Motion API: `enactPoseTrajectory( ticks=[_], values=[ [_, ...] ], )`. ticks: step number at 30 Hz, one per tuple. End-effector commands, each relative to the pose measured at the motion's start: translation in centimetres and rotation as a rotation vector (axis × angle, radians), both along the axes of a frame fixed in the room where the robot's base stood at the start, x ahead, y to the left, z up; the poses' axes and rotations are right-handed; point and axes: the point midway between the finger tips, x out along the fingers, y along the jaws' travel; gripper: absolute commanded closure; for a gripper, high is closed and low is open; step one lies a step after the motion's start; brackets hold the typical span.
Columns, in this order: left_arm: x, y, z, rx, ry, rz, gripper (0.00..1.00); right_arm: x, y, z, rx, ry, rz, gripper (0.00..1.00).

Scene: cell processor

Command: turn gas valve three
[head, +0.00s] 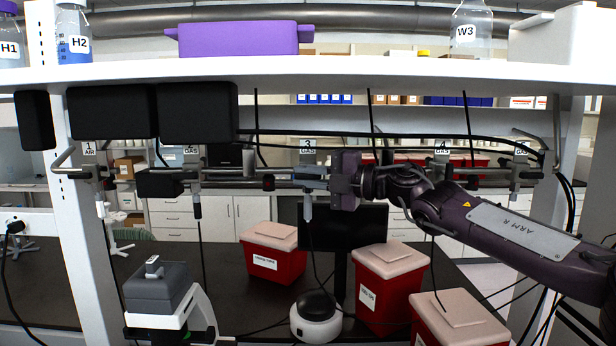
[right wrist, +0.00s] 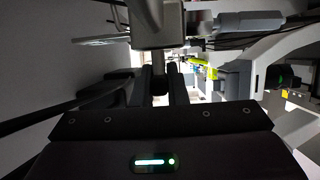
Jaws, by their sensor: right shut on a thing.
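Gas valve three sits on the rail under the shelf, below its label "3 GAS" (head: 308,146). Its grey outlet (head: 308,207) hangs down under the rail. My right gripper (head: 312,178) reaches in from the right at the valve's height. In the right wrist view, the gripper's two dark fingers (right wrist: 161,92) are shut around a dark knob-like part of valve three (right wrist: 158,82) below a pale fitting. The fingers and gripper body partly hide the handle, so its exact angle is unclear. My left gripper is not in view.
Valves one (head: 98,180), two (head: 196,185) and four (head: 440,180) share the rail. Black boxes (head: 112,112) hang under the shelf (head: 350,76). Red bins (head: 275,262) with pale lids and a grey-white device (head: 158,290) stand on the dark bench below. Cables hang around the rail.

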Motion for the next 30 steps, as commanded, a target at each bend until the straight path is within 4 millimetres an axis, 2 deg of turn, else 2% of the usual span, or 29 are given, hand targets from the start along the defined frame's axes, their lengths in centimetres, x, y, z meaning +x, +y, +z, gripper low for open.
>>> enactPoseTrajectory(
  ticks=[8, 30],
  values=[
    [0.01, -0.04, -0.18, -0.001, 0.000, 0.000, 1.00, -0.02, 0.01, 0.18, -0.077, -0.003, 0.000, 1.00],
    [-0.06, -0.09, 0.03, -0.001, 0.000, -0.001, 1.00, 0.04, 0.00, 0.21, -0.556, -0.003, -0.004, 1.00]
  ],
)
